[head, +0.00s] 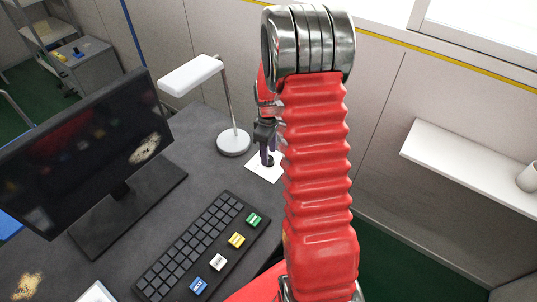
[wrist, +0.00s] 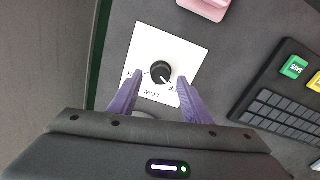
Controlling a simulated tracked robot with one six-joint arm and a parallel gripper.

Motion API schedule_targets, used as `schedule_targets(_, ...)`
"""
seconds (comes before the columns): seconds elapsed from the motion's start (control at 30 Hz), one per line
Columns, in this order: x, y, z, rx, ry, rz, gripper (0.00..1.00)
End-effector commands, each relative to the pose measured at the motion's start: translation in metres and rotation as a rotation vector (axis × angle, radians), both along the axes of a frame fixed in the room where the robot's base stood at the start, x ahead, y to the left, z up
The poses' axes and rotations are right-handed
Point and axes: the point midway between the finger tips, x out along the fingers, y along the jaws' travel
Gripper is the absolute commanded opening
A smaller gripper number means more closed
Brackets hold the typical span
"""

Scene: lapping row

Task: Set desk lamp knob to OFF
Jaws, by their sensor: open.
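The black desk lamp knob (wrist: 160,72) sits on a white square plate (wrist: 172,38) in the wrist view. Its white pointer faces the lower right, towards the label ending in "FF", which my right finger partly covers. "LOW" reads below the knob, and a label starting with "H" shows at its left. My gripper (wrist: 160,78) is open, with one purple finger on each side of the knob; gaps show at both sides. In the head view my gripper (head: 267,157) is over the plate (head: 257,170), and the knob is hard to make out. The white lamp (head: 192,75) stands beside it.
A keyboard (head: 190,252) with coloured keys lies on the dark desk, beside a monitor (head: 85,150). A pink object (wrist: 205,8) is just beyond the plate in the wrist view. A panel wall stands behind the desk, with a white shelf (head: 465,165) at right.

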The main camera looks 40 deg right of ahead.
Motion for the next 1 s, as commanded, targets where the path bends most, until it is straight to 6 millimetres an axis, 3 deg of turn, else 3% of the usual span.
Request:
schedule_targets(0.6, 0.003, 0.0, 0.104, -0.003, -0.005, 0.0, 0.44)
schedule_targets(0.8, 0.002, 0.0, 0.117, -0.002, -0.003, 0.001, 0.44)
schedule_targets(1.0, 0.002, 0.0, 0.118, -0.001, -0.002, 0.001, 0.44)
